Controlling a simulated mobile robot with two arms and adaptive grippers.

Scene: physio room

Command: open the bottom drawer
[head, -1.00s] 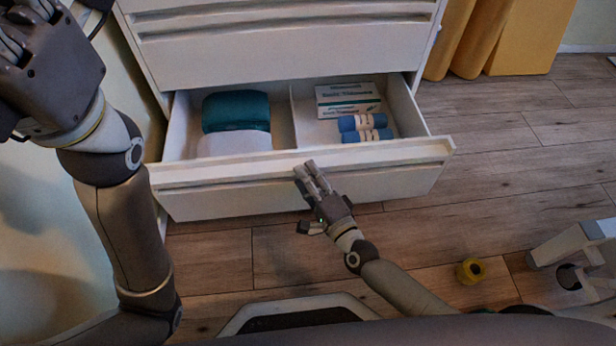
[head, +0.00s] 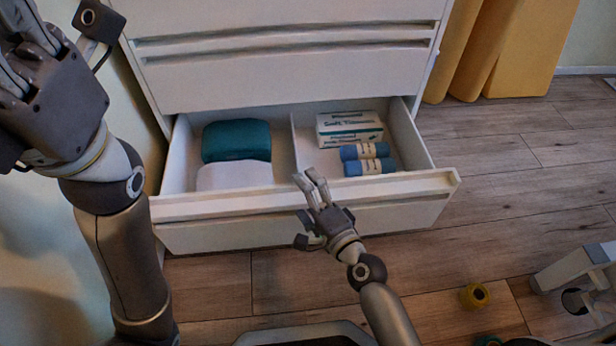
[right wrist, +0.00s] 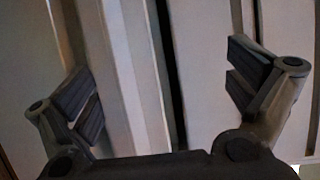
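The bottom drawer (head: 400,213) of the white cabinet stands well out, and its inside is visible. My right gripper (head: 312,182) is at the middle of its front, with the fingertips over the top rim. In the right wrist view the gripper (right wrist: 165,90) has its fingers spread wide, with pale panel edges and a dark gap (right wrist: 172,80) between them. I cannot tell whether it touches the drawer. My left gripper (head: 25,60) is raised at the top left, away from the drawer and partly cut off; its finger opening is unclear.
The drawer holds a teal folded towel (head: 236,140), a white one (head: 234,176), a white box (head: 349,128) and blue rolls (head: 368,159). The cabinet's upper drawers (head: 290,75) are shut. A yellow roll (head: 475,295) lies on the floor near a pale stand (head: 580,262) at the right.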

